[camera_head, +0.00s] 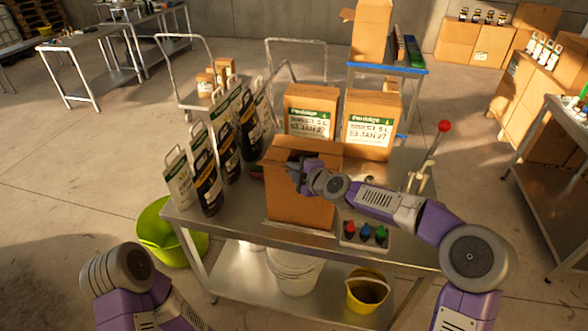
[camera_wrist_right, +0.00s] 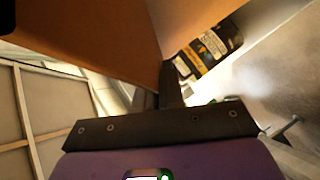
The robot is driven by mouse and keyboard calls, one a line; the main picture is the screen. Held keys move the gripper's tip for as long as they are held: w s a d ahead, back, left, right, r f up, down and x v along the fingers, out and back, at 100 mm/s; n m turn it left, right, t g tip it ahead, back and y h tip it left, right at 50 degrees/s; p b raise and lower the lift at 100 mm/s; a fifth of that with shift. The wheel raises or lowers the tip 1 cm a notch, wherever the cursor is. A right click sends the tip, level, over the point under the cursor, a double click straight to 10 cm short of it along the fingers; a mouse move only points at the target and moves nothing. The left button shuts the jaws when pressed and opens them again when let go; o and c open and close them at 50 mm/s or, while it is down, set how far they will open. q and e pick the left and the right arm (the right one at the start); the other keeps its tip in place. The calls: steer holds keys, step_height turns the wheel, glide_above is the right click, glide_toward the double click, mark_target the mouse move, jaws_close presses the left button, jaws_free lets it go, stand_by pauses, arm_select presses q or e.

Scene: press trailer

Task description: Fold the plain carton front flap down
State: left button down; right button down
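The plain carton (camera_head: 300,205) stands upright on the metal table, near its front edge. A flap (camera_head: 367,152) sticks out at its right side. My right gripper (camera_head: 297,170) is at the top of the carton, over its front side, and hides part of the opening. I cannot make out the front flap's exact angle. In the right wrist view, brown cardboard panels (camera_wrist_right: 80,35) rise close ahead of the right gripper (camera_wrist_right: 163,85). Its dark fingers look close together, with nothing clearly between them. My left arm is low at the left; its gripper is out of view.
Several bags (camera_head: 208,183) stand left of the carton. Two labelled cartons (camera_head: 311,120) stand behind it. A rack with coloured bottles (camera_head: 365,236) is at the front right, and a red-knobbed lever (camera_head: 443,127) at the right. A green tub (camera_head: 165,235) is on the floor.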

steer(key=shift+r, duration=0.1)
steer(key=shift+r+p, duration=0.25)
steer(key=shift+p, duration=0.45)
steer(key=g+p, duration=0.1)
steer(key=p, duration=0.1)
steer(key=w+r+m+g+p, duration=0.1)
steer(key=p, duration=0.1)
steer(key=shift+d+r+m, duration=0.1)
steer(key=shift+m, duration=0.2)
steer(key=g+p, duration=0.1)
steer(key=m+g+p, duration=0.1)
steer(key=w+g+p, duration=0.1)
steer(key=p, duration=0.1)
steer(key=shift+w+d+r+m, duration=0.1)
steer(key=shift+d+r+m, duration=0.15)
steer(key=shift+r+m, duration=0.1)
steer(key=c, duration=1.3)
jaws_free()
steer(key=shift+c, duration=0.2)
steer(key=shift+d, duration=0.1)
